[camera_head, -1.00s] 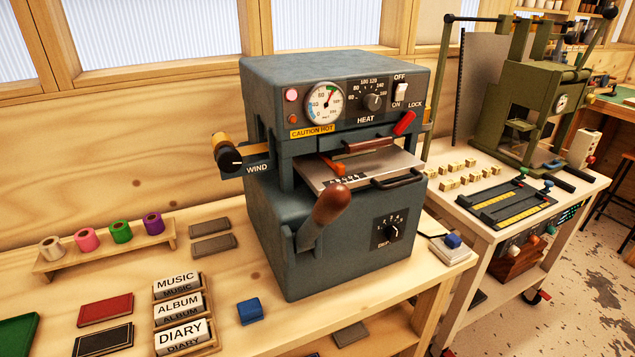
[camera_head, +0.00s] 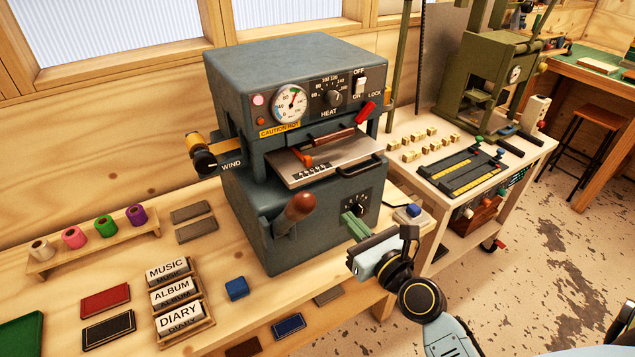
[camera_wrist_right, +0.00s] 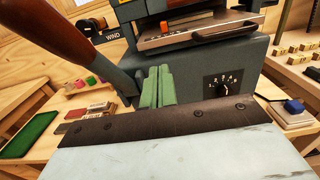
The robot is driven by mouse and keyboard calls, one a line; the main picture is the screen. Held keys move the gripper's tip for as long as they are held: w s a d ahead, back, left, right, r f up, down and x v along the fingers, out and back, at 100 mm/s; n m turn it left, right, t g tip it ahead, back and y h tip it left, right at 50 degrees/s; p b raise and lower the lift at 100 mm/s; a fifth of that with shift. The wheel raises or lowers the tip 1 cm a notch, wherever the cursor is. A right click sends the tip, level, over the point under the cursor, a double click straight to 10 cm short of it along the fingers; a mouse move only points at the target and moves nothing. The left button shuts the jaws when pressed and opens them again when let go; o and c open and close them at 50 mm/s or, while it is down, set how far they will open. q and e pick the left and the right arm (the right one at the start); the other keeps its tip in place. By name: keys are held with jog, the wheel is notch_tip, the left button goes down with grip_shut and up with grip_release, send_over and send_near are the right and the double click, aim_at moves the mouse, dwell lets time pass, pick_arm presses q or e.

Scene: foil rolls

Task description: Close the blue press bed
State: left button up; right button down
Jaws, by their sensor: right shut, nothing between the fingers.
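The blue-grey press (camera_head: 300,90) stands on the wooden bench. Its metal bed (camera_head: 335,160) sticks out of the front opening, with a dark handle (camera_head: 366,167) at its front edge; the bed also shows at the top of the right wrist view (camera_wrist_right: 190,36). My right gripper (camera_head: 349,220) has green fingers, shut and empty. It is in front of the press's lower body, below the bed and beside the small knob. In the right wrist view, its fingers (camera_wrist_right: 157,75) point at the press body. I do not see my left gripper.
A brown-handled lever (camera_head: 299,208) juts from the press front, left of my right gripper; its brown grip (camera_wrist_right: 50,35) looms close in the wrist view. A blue button box (camera_head: 412,212) sits right of the press. A cart (camera_head: 470,205) with an olive machine stands beyond.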

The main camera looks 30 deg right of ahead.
aim_at(310, 178)
pick_arm(q)
jog(key=shift+a+r+p, duration=0.2)
jog(key=shift+r+p, duration=0.2)
pick_arm(e)
jog(key=w, duration=0.9)
jog(key=w+a, duration=0.1)
jog(key=w, duration=0.3)
jog(key=shift+w+f, duration=0.1)
jog(key=shift+w, duration=0.1)
